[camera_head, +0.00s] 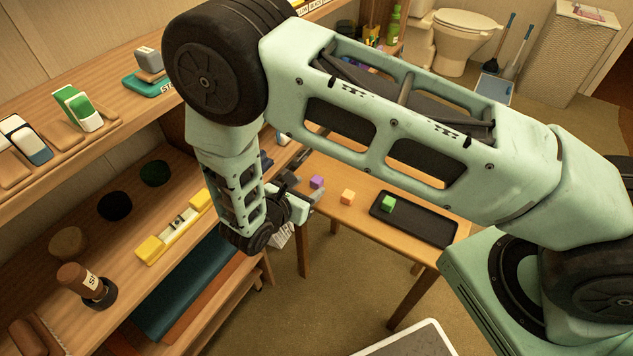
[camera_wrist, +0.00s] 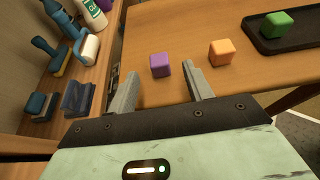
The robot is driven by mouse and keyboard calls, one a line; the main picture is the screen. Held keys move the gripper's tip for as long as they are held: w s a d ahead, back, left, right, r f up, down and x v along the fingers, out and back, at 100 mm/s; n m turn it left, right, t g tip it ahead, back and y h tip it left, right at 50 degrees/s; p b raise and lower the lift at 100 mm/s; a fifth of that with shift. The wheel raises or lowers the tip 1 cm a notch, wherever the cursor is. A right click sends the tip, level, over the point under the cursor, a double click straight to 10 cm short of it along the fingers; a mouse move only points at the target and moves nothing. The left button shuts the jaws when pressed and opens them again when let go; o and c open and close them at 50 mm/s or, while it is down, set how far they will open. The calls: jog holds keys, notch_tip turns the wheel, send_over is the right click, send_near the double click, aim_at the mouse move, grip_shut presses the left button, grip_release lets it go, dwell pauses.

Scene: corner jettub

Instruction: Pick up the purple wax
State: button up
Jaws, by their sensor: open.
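The purple wax (camera_wrist: 160,65) is a small purple cube on the wooden table, left of an orange cube. In the head view the purple wax (camera_head: 316,182) shows just beyond my gripper (camera_head: 312,200). In the wrist view my gripper (camera_wrist: 160,88) is open and empty. Its two fingers point toward the table, and the purple wax lies ahead of the gap between their tips, nearer the left finger. I cannot tell the exact height of the fingertips above the table.
An orange cube (camera_wrist: 222,52) sits right of the purple one. A green cube (camera_wrist: 277,24) sits on a black tray (camera_wrist: 256,39). A wooden shelf (camera_head: 190,240) with stamps, bottles and a level stands close on the left. The tabletop around the purple wax is clear.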

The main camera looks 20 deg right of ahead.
aim_at(315, 180)
jog(key=x, duration=0.5)
jog(key=shift+w+d+f, duration=0.1)
jog(key=shift+w+d, duration=0.15)
jog(key=shift+w, duration=0.05)
jog(key=c, duration=1.1)
